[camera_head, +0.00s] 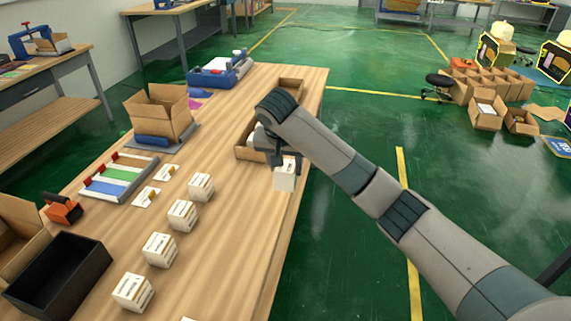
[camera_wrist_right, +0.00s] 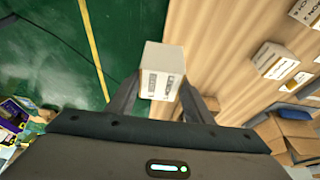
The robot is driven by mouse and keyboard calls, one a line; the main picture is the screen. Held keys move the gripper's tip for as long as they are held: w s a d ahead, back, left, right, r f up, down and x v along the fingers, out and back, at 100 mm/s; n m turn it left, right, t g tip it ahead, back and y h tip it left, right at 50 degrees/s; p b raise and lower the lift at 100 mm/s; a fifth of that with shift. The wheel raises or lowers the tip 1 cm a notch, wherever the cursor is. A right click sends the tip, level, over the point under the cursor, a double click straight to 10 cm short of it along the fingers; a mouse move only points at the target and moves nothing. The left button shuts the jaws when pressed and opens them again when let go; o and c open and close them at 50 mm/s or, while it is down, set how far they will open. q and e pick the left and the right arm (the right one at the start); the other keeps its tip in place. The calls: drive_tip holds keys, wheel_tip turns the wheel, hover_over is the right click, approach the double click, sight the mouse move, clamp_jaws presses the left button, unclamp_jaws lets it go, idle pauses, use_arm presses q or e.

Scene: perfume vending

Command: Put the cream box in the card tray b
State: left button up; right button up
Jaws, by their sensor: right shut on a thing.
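My right gripper (camera_head: 284,163) is shut on a small off-white box (camera_head: 285,180) with dark print. The box hangs below the fingers near the table's right edge, and it also shows between the fingertips in the right wrist view (camera_wrist_right: 163,68). A shallow brown card tray (camera_head: 243,154) lies just behind and left of the gripper, partly hidden by my arm, with something pale in it. Another brown card tray edge (camera_head: 291,81) shows farther back. I cannot read a letter on either tray. My left gripper is out of view.
Several similar white boxes (camera_head: 182,214) stand in a row on the wooden table (camera_head: 225,240). White cards (camera_head: 146,197), a striped rack (camera_head: 118,177), an open carton (camera_head: 158,113) and a black bin (camera_head: 60,277) are to the left. Green floor lies beyond the table's right edge.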

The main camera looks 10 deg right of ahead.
drive_tip(key=s+d+f+n, duration=0.1)
drive_tip(key=s+d+f, duration=0.2)
drive_tip(key=s, duration=0.4)
drive_tip(key=s+d+f+n+y, duration=0.1)
drive_tip(key=s+d+f+n, duration=0.1)
drive_tip(key=s, duration=0.6)
drive_tip(key=s+d+f+n, duration=0.1)
drive_tip(key=s+d+f, duration=0.2)
drive_tip(key=s+f, duration=0.2)
drive_tip(key=s, duration=0.3)
drive_tip(key=shift+d+f+t+y, duration=0.3)
drive_tip(key=shift+d, duration=0.1)
